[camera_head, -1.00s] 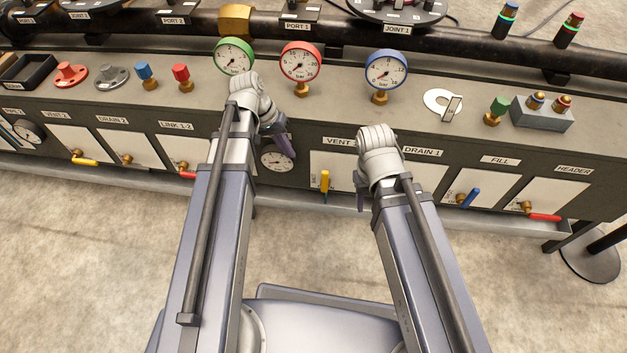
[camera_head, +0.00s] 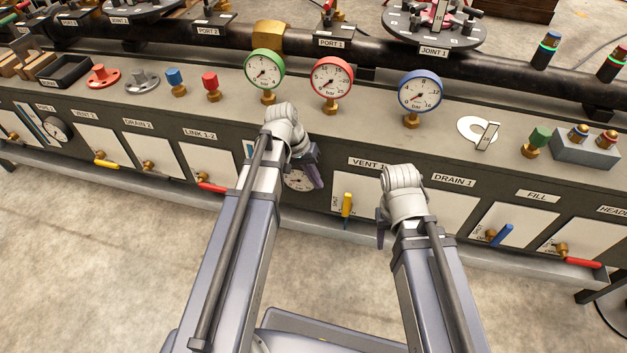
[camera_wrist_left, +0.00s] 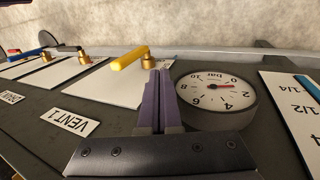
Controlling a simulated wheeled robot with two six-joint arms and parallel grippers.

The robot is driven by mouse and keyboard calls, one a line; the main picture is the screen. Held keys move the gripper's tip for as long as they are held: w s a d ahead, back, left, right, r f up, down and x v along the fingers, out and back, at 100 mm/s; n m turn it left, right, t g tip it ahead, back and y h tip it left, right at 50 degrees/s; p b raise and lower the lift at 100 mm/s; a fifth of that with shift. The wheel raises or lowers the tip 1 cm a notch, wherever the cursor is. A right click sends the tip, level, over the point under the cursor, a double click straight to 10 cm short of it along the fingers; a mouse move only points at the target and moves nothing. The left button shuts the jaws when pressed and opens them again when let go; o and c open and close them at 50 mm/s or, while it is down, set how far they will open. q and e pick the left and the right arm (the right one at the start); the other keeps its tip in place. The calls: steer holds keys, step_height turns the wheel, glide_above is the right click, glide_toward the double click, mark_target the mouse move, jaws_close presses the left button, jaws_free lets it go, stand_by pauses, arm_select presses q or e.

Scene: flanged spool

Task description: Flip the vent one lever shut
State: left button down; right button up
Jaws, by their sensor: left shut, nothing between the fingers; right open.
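The VENT 1 lever (camera_head: 347,205) is yellow and points up and down in the head view, on a white plate under the VENT 1 label (camera_head: 368,163). In the left wrist view the yellow lever (camera_wrist_left: 130,58) sits on a brass valve, just left of and beyond my fingers. My left gripper (camera_head: 314,170) is shut and empty, in front of the panel's round gauge (camera_head: 298,180) and left of the lever, apart from it. Its purple fingers (camera_wrist_left: 160,98) are together in the wrist view. My right gripper (camera_head: 382,228) is open, right of the lever; its fingers are partly hidden.
Three dial gauges, green (camera_head: 264,70), red (camera_head: 332,78) and blue (camera_head: 420,91), stand on the bench top above. The floor in front is clear.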

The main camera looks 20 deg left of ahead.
mark_target(347, 202)
arm_select(q)
steer(key=shift+w+d+f+b, duration=0.1)
steer(key=shift+d+f+b, duration=0.6)
steer(key=shift+d, duration=0.25)
steer(key=shift+s+d+f+b, duration=0.1)
steer(key=shift+d+f+b, duration=0.35)
steer(key=shift+d+f, duration=0.5)
steer(key=shift+w+d+f+b, duration=0.1)
steer(key=shift+d+f+b, duration=0.55)
steer(key=shift+d, duration=0.35)
